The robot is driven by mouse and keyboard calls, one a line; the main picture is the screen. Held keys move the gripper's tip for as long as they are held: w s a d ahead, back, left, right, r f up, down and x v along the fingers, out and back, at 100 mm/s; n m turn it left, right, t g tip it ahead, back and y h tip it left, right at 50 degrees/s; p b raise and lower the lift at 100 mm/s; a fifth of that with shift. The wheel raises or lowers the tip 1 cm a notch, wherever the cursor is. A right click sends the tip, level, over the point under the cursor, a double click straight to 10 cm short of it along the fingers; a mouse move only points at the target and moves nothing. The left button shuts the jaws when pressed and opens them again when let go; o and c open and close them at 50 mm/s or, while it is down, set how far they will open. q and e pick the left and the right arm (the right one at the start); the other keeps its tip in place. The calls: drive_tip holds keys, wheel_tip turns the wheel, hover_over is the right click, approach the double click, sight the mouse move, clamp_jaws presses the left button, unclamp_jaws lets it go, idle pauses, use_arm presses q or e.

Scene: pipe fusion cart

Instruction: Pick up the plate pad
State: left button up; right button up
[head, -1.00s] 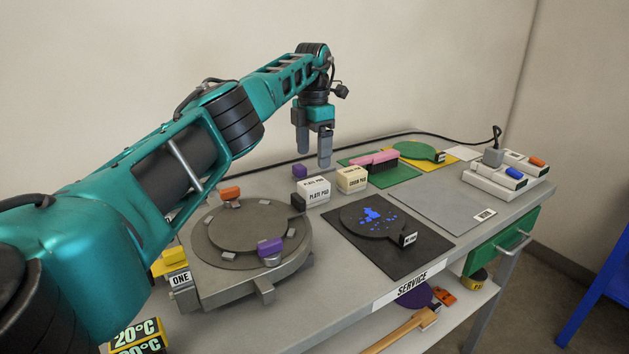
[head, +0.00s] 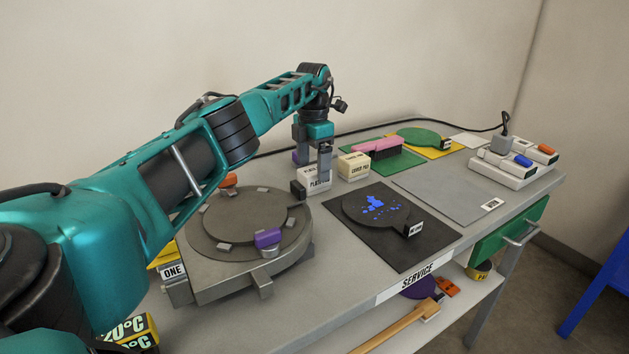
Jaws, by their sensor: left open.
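The plate pad (head: 312,186) is a white block with a dark label, on the cart top behind the round grey fixture. My left gripper (head: 312,174) points down at it, with its fingers apart. One finger hangs in front of the block and covers part of its label; the other is toward its back left. I cannot tell whether either finger touches the block. The block still rests on the cart. My right gripper is not in view.
A cream cover pad block (head: 354,167) stands close to the right of the plate pad. The round fixture (head: 250,285) is in front left. A black mat (head: 420,258) with a blue-spotted disc (head: 378,213) lies to the right.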

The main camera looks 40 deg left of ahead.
sight(313, 169)
use_arm(q)
wheel_tip(313, 169, down, 4)
drive_tip(key=shift+f, duration=0.2)
drive_tip(key=c, duration=1.1)
